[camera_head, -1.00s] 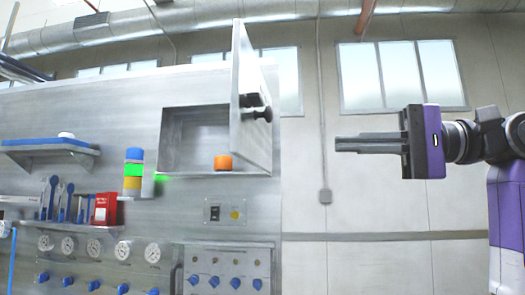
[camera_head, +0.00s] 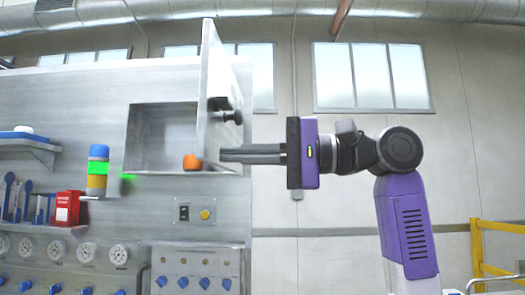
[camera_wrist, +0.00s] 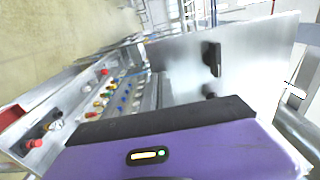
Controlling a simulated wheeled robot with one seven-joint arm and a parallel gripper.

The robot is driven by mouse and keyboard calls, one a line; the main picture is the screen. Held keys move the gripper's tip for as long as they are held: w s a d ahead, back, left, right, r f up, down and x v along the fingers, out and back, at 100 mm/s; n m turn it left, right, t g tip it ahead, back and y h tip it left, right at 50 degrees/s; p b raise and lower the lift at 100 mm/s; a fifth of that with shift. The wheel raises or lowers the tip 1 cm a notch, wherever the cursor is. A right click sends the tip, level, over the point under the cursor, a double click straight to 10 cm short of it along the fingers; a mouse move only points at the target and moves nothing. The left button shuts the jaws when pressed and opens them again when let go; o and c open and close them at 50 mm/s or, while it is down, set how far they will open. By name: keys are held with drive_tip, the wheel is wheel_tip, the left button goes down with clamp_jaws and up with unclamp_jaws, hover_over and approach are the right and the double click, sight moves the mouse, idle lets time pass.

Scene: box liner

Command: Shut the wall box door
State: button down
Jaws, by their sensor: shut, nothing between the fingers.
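The wall box (camera_head: 160,120) is a recess in the grey panel, and its inside shows. Its door (camera_head: 212,90) stands open, hinged on the right side and swung out from the panel. A black handle (camera_head: 226,108) is on the door's face; the door also shows in the wrist view (camera_wrist: 255,60). An orange object (camera_head: 192,161) sits at the box's lower right. My gripper (camera_head: 222,154) is shut and empty, its fingers pointing left. In the head view the fingertips are at the door's lower edge, below the handle; I cannot tell whether they touch it.
A blue, green and yellow cylinder (camera_head: 97,170) stands on a small ledge left of the box. A red box (camera_head: 67,208) and blue tools are on a shelf farther left. Gauges (camera_head: 87,252) and blue knobs line the panel below. A yellow rail (camera_head: 477,250) is at right.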

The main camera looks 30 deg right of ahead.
drive_tip(key=shift+w+a, duration=0.2)
drive_tip(key=shift+a, duration=0.1)
drive_tip(key=shift+a, duration=0.15)
